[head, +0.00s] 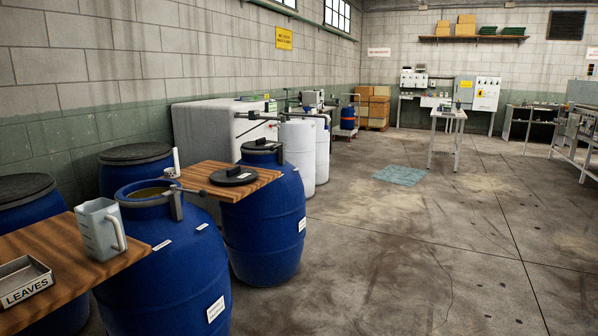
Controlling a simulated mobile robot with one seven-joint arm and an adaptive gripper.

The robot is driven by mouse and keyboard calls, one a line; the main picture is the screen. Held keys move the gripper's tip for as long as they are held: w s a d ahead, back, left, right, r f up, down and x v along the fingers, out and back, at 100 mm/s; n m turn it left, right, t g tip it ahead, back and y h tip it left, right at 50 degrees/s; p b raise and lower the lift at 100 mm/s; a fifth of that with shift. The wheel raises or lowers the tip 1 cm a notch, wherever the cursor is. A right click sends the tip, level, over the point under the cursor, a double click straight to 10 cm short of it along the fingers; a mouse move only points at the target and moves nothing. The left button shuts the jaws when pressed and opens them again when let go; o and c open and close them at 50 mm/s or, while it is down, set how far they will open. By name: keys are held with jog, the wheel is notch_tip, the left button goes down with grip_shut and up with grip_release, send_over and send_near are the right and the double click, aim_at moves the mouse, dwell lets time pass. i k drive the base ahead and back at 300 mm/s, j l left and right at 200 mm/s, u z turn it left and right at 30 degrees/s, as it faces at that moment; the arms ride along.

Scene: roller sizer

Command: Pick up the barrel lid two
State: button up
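A loose round black barrel lid (234,176) with a small pale label lies flat on a wooden board beside the open blue barrel (165,270). Other black lids sit on closed blue barrels: one on the back barrel (135,153), one on the left barrel (22,188), and a dark top with a handle on the right barrel (262,146). I cannot tell by any marking which lid is number two. The open barrel holds brownish contents, and a dark grey bracket-like piece (175,203) hangs at its rim. My gripper is not in view.
A grey jug (100,230) and a tray marked LEAVES (24,282) stand on the near wooden board (55,248). White drums (298,155) and a large white tank (215,125) stand behind the barrels.

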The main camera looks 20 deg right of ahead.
aim_at(237, 174)
jog(key=i+l+z, duration=0.15)
jog(key=i+z, duration=0.15)
jog(key=i, duration=0.4)
jog(key=i+z, duration=0.35)
jog(key=i, duration=0.3)
jog(key=i+j, duration=0.25)
jog(key=i, duration=0.2)
jog(key=i+j, duration=0.25)
jog(key=i, duration=0.2)
jog(key=i+j, duration=0.2)
jog(key=i, duration=0.25)
jog(key=i+j+z, duration=0.1)
jog(key=i+j, duration=0.15)
jog(key=i, duration=0.2)
